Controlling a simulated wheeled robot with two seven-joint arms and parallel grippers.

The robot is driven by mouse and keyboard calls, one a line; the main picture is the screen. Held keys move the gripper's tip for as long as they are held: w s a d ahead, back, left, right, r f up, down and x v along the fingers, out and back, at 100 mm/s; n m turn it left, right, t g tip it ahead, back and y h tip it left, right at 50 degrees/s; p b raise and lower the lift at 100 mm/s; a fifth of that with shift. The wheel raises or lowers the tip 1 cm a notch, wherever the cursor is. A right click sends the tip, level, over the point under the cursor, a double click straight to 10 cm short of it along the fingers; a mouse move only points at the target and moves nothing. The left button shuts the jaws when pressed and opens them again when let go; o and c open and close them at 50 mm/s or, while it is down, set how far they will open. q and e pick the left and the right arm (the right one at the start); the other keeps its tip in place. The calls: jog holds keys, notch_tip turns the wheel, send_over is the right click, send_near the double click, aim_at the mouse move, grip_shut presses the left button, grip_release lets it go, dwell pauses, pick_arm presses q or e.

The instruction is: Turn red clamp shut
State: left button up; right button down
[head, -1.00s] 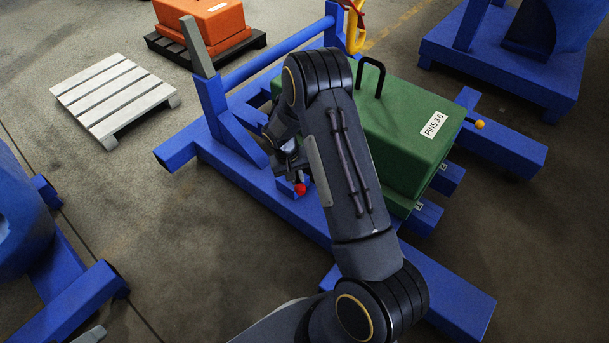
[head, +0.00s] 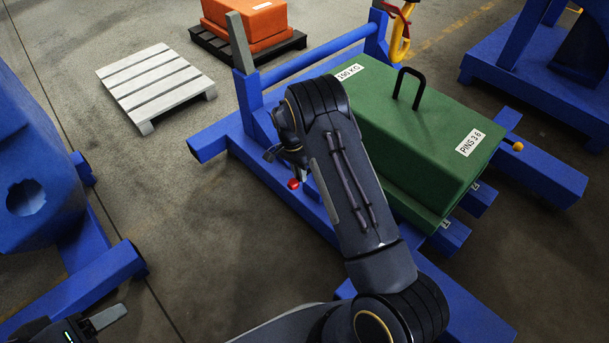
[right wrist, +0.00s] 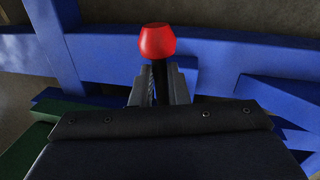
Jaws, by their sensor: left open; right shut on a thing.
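The red clamp's round red knob (head: 293,184) shows beside the blue frame beam in the head view, just below my right gripper (head: 284,158). In the right wrist view the red knob (right wrist: 158,42) stands just beyond the fingertips of my right gripper (right wrist: 160,78). The gripper is shut on the dark handle under the knob. My right forearm hides part of the clamp's surroundings in the head view. My left gripper (head: 100,324) is open at the bottom left corner, partly cut off and far from the clamp.
A green block (head: 430,130) with a black handle sits on the blue frame (head: 215,138) right of my right arm. A grey slatted pallet (head: 155,83) and an orange block (head: 245,20) lie behind. Another blue fixture (head: 100,285) stands left. Floor between is clear.

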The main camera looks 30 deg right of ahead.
jog(key=shift+w+a+m, duration=0.15)
jog(key=shift+w+m, duration=0.25)
jog(key=shift+w, duration=0.1)
jog(key=c, duration=1.4)
grip_release()
notch_tip(320, 180, up, 8)
jog(key=w+p, duration=0.1)
jog(key=p, duration=0.1)
jog(key=shift+w+a+f, duration=0.15)
jog(key=shift+w+a, duration=0.05)
